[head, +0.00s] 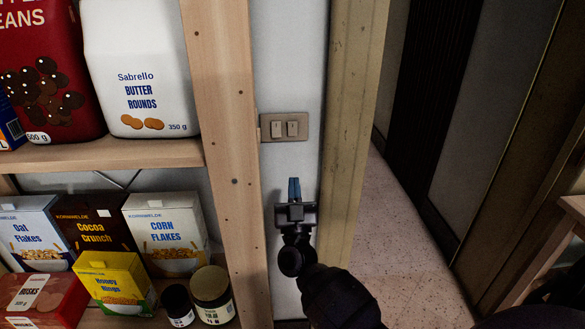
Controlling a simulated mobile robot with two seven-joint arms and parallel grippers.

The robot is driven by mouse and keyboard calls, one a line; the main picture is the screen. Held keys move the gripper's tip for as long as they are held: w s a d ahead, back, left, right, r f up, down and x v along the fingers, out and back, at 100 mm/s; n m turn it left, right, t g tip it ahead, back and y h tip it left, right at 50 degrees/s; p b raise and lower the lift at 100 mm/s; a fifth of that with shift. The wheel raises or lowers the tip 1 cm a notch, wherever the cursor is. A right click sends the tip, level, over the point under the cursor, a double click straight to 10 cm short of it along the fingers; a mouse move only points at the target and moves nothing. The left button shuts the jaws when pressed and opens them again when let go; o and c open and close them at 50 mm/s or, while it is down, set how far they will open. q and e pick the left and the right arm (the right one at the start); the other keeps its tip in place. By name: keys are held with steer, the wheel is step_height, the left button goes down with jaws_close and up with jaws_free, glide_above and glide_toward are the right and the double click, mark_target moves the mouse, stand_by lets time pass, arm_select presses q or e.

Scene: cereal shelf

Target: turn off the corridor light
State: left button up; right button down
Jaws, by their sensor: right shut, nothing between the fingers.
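A brown switch plate (303,126) with two light rockers side by side, a left rocker (277,129) and a right rocker (292,128), is on the white wall between the shelf post and the door frame. My right gripper (294,182) is just below the plate, with its blue fingers shut, empty and pointing up toward it. A gap of wall shows between the fingertips and the plate. Which light each rocker works cannot be told. My left gripper is not in view.
A wooden shelf post (226,150) stands close on the left, and a wooden door frame (354,130) close on the right. Shelves on the left hold a Butter Rounds bag (140,70), cereal boxes (165,232) and jars (212,290). The corridor floor (400,240) beyond looks clear.

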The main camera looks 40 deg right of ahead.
steer(key=shift+v, duration=1.25)
steer(key=shift+w+f, duration=0.15)
steer(key=s+a+f+n+g+y, duration=0.3)
steer(key=s+f+g+y, duration=0.2)
steer(key=s+f, duration=0.7)
steer(key=s+a+f+n+g+y, duration=0.4)
steer(key=s+f+g+y, duration=0.2)
steer(key=s+f, duration=0.6)
steer(key=shift+s+f+y, duration=0.3)
steer(key=shift+s+y, duration=0.35)
steer(key=shift+y, duration=0.55)
